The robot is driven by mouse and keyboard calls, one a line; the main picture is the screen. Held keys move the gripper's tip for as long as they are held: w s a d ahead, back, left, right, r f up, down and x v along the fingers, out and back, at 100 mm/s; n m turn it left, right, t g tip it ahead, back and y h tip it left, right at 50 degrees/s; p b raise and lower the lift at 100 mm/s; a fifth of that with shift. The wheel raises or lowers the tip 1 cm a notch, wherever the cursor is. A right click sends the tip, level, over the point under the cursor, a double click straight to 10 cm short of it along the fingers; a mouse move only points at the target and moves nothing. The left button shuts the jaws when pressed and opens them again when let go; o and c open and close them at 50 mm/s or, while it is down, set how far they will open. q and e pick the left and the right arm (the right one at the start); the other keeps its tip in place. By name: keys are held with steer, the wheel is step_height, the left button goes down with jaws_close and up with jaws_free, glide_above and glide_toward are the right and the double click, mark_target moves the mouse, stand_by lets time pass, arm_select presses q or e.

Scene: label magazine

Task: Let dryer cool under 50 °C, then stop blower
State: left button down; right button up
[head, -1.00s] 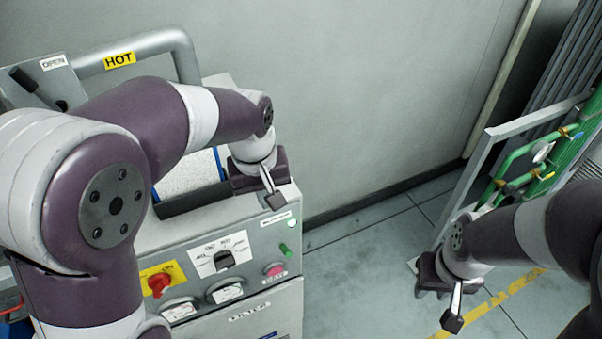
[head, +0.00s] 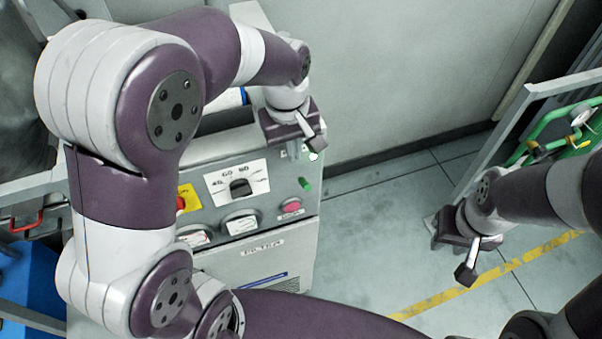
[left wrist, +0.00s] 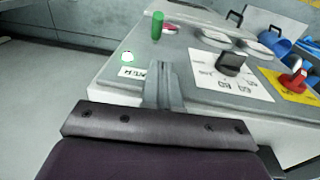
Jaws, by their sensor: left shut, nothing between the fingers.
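The dryer's control panel (head: 268,232) is in the head view. It carries a black selector dial (head: 240,187) on a white scale plate, a red knob (head: 181,203) on a yellow plate, a green button (head: 305,184), a pink-red button (head: 292,207) and two white gauges (head: 195,238) (head: 241,224). The gauge readings are too small to tell. A pale round lamp (head: 313,156) looks lit; it also shows in the left wrist view (left wrist: 127,57). My left gripper (head: 316,146) is shut and empty near the panel's upper right corner. My right gripper (head: 466,273) hangs over the floor; its jaws are unclear.
A grey frame (head: 505,130) with green pipes (head: 560,122) stands at the right. A blue object (head: 28,285) is at the lower left. Grey floor with a yellow stripe (head: 450,293) lies open between the dryer and the frame. My left arm covers part of the dryer.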

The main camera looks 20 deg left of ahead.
mark_target(303, 180)
arm_select(q)
steer(key=f, duration=0.1)
steer(key=d+f+p, duration=0.1)
steer(key=f, duration=0.2)
steer(key=shift+s+d+f, duration=0.3)
steer(key=shift+d+f, duration=0.05)
steer(key=shift+s+d+f, duration=0.15)
steer(key=shift+s+f, duration=0.1)
steer(key=shift+f, duration=0.05)
steer(key=shift+w+f, duration=0.1)
steer(key=shift+w, duration=0.05)
